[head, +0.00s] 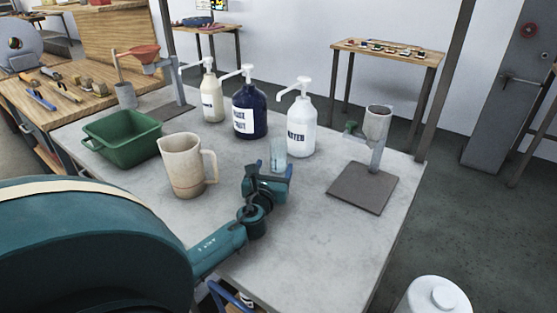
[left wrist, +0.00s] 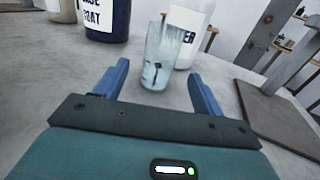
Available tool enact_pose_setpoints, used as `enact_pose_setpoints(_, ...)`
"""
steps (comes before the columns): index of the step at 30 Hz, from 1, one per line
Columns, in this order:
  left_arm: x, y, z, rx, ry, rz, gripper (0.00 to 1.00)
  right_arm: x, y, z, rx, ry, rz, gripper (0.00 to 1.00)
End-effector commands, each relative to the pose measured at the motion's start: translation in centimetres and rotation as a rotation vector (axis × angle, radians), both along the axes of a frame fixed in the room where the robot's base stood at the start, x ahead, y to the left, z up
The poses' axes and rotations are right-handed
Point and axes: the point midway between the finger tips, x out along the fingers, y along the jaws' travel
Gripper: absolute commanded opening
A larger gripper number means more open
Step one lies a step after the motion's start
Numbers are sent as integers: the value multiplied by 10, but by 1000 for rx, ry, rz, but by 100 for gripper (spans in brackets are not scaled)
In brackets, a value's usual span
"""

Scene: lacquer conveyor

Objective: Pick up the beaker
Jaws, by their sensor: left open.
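The beaker (head: 278,153) is a small clear glass standing upright on the grey table, in front of the white pump bottle. It also shows in the left wrist view (left wrist: 160,56), beyond and roughly between my fingers. My left gripper (head: 268,170) is just in front of the beaker in the head view and hides its lower part. In the left wrist view its two blue fingers (left wrist: 158,82) are spread apart with nothing between them close to the palm. My right gripper is in neither view.
A white bottle (head: 301,125) stands right behind the beaker, a dark blue bottle (head: 250,110) to its left. A beige pitcher (head: 184,166) and a green tub (head: 122,138) stand left. A stand with a grey plate (head: 362,193) is right. The table's front right is clear.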

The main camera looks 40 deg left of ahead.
Motion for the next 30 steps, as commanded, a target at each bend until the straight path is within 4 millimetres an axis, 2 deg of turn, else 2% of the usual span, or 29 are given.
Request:
enact_pose_setpoints(9,42,23,1,0,-2,0,69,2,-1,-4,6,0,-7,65)
enact_pose_setpoints(18,46,25,1,0,-1,0,69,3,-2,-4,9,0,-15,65)
enact_pose_setpoints(30,46,25,1,0,-1,0,37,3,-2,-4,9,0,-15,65)
